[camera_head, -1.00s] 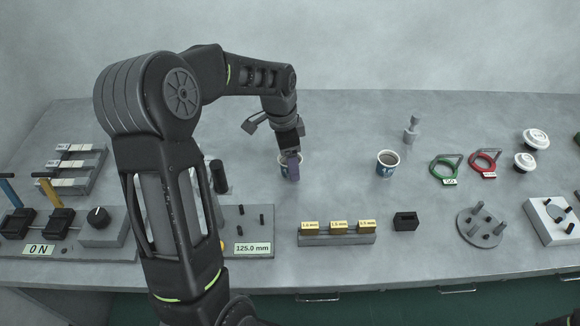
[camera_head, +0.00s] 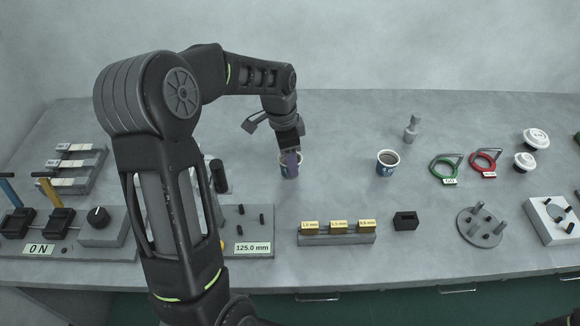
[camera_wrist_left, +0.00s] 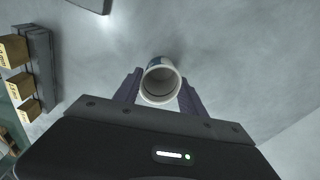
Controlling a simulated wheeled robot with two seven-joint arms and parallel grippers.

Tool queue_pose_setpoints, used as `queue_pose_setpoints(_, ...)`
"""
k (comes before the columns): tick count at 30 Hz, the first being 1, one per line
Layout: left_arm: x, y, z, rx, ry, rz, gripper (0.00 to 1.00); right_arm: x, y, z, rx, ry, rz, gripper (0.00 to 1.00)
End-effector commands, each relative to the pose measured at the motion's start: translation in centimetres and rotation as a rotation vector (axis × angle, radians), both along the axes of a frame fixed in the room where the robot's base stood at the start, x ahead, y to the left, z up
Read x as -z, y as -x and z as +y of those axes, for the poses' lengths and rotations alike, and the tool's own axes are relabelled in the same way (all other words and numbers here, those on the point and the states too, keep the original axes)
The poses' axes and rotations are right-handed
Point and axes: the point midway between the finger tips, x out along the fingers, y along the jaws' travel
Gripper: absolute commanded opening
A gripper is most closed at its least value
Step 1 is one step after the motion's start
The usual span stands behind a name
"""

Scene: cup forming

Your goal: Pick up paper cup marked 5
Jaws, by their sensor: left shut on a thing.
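A paper cup (camera_head: 284,170) with a white rim stands on the grey bench near the middle, partly hidden behind my left gripper (camera_head: 291,163). The left gripper is shut on this cup, and its fingers lie on both sides of it. In the left wrist view the cup (camera_wrist_left: 160,82) shows its open mouth between the two fingers of my left gripper (camera_wrist_left: 160,92). A second paper cup (camera_head: 387,164) with a blue mark stands upright to the right, apart from the gripper. I cannot read a number on either cup. My right gripper is not in view.
A block rack (camera_head: 337,240) stands in front of the cups, with a small black block (camera_head: 405,221) beside it. Green (camera_head: 445,168) and red (camera_head: 484,163) ring gauges and white lids (camera_head: 536,139) lie to the right. A switch panel (camera_head: 100,222) is at left.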

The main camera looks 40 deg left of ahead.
Motion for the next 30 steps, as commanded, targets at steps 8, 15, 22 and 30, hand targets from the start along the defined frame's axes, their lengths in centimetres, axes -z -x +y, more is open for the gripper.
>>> queue_pose_setpoints(8, 0.0, 0.0, 0.0, 0.000, 0.000, 0.000, 0.10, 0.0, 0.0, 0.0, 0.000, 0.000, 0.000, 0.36)
queue_pose_setpoints(15, -0.4, 0.0, 0.0, 0.000, 0.000, -0.001, 0.10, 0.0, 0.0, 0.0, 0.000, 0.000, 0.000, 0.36)
queue_pose_setpoints(22, -3.5, -0.1, 0.0, 0.000, -0.001, -0.005, 0.10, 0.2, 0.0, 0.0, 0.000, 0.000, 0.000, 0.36)
queue_pose_setpoints(30, -8.6, -0.1, 0.1, 0.000, -0.002, -0.003, 0.10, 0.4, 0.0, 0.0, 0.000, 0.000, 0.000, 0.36)
